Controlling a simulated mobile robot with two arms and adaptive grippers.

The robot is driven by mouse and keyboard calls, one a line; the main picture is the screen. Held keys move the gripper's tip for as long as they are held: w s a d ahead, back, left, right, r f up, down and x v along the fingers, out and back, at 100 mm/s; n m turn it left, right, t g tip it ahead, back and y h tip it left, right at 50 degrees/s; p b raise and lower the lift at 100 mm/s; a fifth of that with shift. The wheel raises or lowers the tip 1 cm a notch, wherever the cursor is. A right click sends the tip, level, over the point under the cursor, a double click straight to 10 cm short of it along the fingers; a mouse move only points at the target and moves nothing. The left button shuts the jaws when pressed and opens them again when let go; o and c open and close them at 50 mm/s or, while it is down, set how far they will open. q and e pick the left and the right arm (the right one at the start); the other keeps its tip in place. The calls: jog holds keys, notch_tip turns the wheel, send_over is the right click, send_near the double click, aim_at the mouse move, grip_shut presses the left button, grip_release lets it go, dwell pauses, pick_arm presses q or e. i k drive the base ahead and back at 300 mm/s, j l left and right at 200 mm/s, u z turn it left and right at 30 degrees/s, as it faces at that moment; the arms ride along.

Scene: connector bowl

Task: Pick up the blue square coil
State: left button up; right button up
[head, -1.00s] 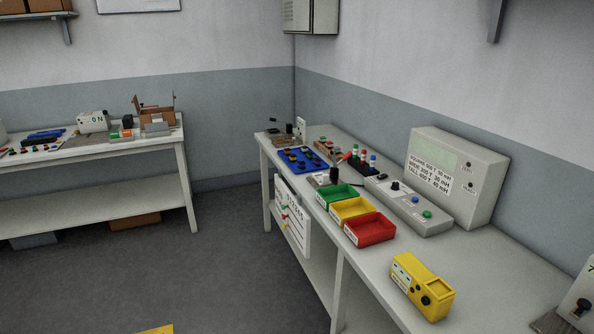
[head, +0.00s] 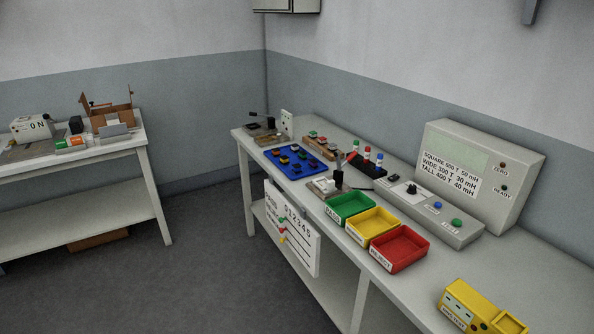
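A blue tray (head: 322,171) lies toward the far end of the right-hand bench. It holds several small dark coils with coloured parts, some yellowish and some reddish. They are too small for me to tell which one is the blue square coil. A wooden holder (head: 318,150) behind the tray carries a few more small parts with red and green tops. Neither of my grippers is in view.
The bench (head: 545,268) also carries green (head: 349,205), yellow (head: 372,223) and red (head: 399,245) bins, a grey display box (head: 510,195), a button panel (head: 470,233) and a yellow tester (head: 478,308). A second table (head: 135,147) stands left. Grey floor (head: 200,270) is open between them.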

aim_at(297, 167)
jog(key=i+j+z, duration=0.15)
jog(key=z, duration=0.8)
jog(key=i+j+z, duration=0.25)
jog(key=j, duration=0.3)
jog(key=i+j+z, duration=0.1)
jog(key=j+z, duration=0.15)
jog(key=j, duration=0.3)
jog(key=i+j+z, duration=0.2)
jog(key=j, duration=0.4)
jog(key=j+z, duration=0.25)
jog(key=j, duration=0.35)
